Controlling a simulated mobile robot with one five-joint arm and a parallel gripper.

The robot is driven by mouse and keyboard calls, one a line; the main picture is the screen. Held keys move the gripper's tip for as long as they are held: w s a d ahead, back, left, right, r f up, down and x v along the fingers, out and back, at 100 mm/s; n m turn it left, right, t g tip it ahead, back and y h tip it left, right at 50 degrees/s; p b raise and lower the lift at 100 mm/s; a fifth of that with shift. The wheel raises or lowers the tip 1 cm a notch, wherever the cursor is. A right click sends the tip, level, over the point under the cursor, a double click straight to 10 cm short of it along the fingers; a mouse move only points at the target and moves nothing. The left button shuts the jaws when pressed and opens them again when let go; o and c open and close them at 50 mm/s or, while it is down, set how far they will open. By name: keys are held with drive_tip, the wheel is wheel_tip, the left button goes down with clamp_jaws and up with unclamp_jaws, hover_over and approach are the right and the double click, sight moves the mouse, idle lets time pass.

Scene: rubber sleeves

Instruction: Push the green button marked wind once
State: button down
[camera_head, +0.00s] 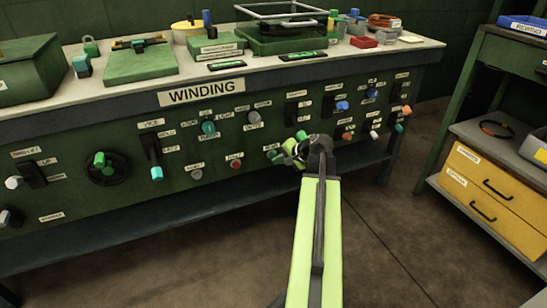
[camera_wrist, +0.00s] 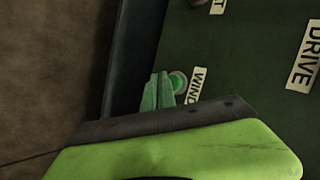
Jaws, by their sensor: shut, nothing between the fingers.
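In the wrist view the green button (camera_wrist: 179,82), round with a pale rim, sits on the dark green panel beside the white WIND label (camera_wrist: 195,86). My gripper (camera_wrist: 160,76) is shut and empty, its green fingertips just left of the button and overlapping its edge in the picture. I cannot tell whether they touch it. In the head view my gripper (camera_head: 289,150) is at the lower panel face, right of a small label, and the button there cannot be told apart from the fingers.
The WINDING bench panel (camera_head: 120,200) carries several other knobs and switches. Trays and boxes stand on the bench top (camera_head: 200,75). A yellow drawer unit (camera_head: 490,190) stands at right.

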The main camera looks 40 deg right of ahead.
drive_tip(key=shift+w+d+r, duration=0.2)
drive_tip(key=shift+w, duration=0.3)
drive_tip(key=shift+w+d+r, duration=0.15)
drive_tip(key=shift+w+r, duration=0.05)
drive_tip(key=shift+w, duration=0.25)
drive_tip(key=shift+s+r+p, duration=0.1)
drive_tip(key=shift+s+p, duration=0.05)
drive_tip(key=shift+p, duration=0.15)
drive_tip(key=shift+s, duration=0.1)
idle(0.5)
drive_tip(key=shift+s+a+f, duration=0.1)
drive_tip(key=shift+s+a, duration=0.25)
drive_tip(key=shift+s, duration=0.5)
drive_tip(key=shift+s+a+f, duration=0.1)
drive_tip(key=shift+s+a, duration=0.2)
drive_tip(key=shift+s, duration=0.5)
drive_tip(key=shift+s+a+f, duration=0.1)
drive_tip(key=shift+s+a, duration=0.25)
drive_tip(key=shift+s, duration=0.5)
